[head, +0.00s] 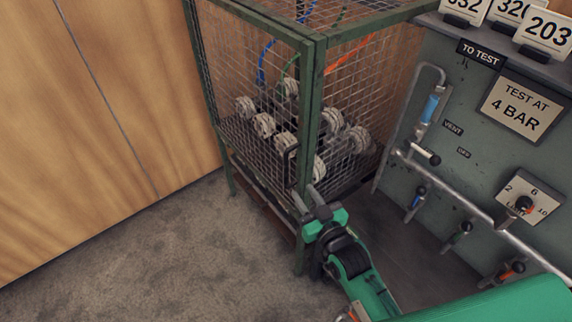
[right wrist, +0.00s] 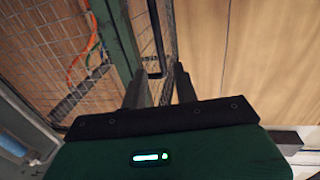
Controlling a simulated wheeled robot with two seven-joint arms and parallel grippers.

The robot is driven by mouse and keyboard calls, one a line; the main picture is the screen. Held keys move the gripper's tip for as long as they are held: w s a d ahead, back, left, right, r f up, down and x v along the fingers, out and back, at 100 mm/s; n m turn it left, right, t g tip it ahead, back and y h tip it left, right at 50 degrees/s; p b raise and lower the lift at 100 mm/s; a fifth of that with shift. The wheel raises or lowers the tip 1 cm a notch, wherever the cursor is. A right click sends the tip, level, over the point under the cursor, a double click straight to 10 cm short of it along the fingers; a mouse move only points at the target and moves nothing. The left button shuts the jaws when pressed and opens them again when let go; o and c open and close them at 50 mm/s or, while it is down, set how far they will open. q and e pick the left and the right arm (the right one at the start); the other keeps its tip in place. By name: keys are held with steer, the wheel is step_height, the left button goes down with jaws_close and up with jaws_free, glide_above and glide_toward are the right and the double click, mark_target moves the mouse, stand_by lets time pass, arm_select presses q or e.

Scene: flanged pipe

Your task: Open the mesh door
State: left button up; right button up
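The mesh door (head: 252,92) is the green-framed wire panel on the left front side of a cage; it looks shut against the corner post. Its black bar handle (head: 287,165) is upright near that post. The handle (right wrist: 154,40) also shows in the right wrist view, ahead of and between the two fingers. My right gripper (head: 308,198) is low by the cage corner, just below the handle; its fingers (right wrist: 160,88) are apart with nothing clearly held. Whether they touch the handle cannot be told. My left gripper is out of view.
Several pale flanged pieces (head: 264,125) lie inside the cage, with blue and orange hoses. A grey test panel (head: 455,130) with a pipe, valves and a knob (head: 522,205) stands at right. Wooden wall panels (head: 80,130) are at left. The floor (head: 170,260) before the door is clear.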

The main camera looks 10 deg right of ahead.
mark_target(287, 168)
steer(key=p+x, duration=0.2)
steer(key=x, duration=0.9)
steer(key=shift+w+f, duration=0.1)
steer(key=shift+c, duration=0.4)
jaws_close()
